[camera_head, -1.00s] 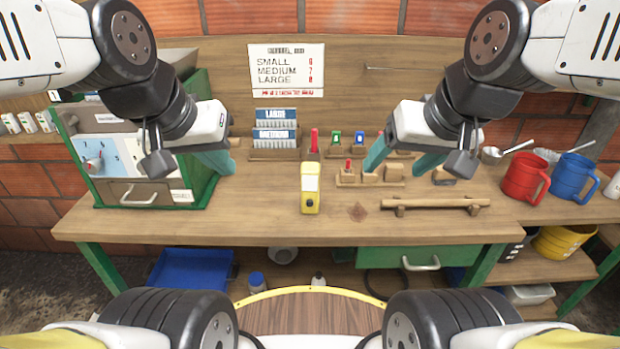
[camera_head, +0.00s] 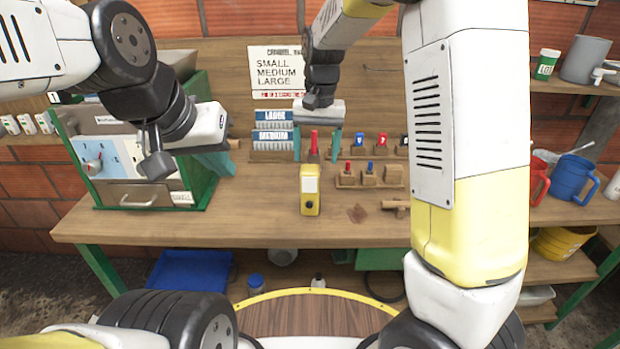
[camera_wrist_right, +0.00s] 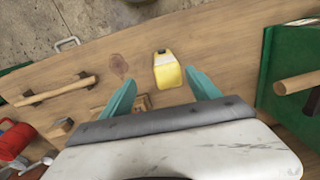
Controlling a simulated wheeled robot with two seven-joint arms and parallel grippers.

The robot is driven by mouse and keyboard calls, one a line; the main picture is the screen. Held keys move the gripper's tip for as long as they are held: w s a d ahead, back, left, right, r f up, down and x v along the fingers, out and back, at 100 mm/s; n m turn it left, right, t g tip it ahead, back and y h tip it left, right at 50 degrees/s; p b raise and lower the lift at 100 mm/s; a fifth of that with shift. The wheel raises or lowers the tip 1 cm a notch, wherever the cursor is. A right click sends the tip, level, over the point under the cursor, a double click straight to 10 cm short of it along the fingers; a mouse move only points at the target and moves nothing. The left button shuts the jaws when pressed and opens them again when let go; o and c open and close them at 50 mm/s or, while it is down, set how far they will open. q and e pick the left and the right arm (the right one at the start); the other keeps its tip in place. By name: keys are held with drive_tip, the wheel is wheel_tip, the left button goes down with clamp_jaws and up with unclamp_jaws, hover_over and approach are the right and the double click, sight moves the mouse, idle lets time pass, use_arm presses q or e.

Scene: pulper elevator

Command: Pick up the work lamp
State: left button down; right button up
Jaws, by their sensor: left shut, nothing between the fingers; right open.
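My left gripper (camera_head: 222,165) is shut and empty, to the left of the lamp beside the green machine.
The green machine (camera_head: 130,165) stands at the left of the bench. Racks of blue cards (camera_head: 272,135) and small wooden blocks with coloured pegs (camera_head: 368,175) flank the lamp. A blue mug (camera_head: 572,180) is at the right. The bench in front of the lamp is clear.

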sight(310, 177)
drive_tip(key=shift+w+a+f+h, duration=0.15)
drive_tip(key=shift+w+a+f, duration=0.2)
drive_tip(key=shift+f, duration=0.1)
drive_tip(key=shift+w+a+f+h, duration=0.15)
drive_tip(key=shift+w+a+f, duration=0.05)
drive_tip(key=shift+a+f, duration=0.2)
drive_tip(key=f, duration=0.5)
drive_tip(key=w+f, duration=0.1)
drive_tip(key=f, duration=0.2)
drive_tip(key=shift+s, duration=0.1)
drive_tip(key=shift+c, duration=0.2)
drive_tip(key=shift+r, duration=0.1)
clamp_jaws()
drive_tip(key=shift+r, duration=0.1)
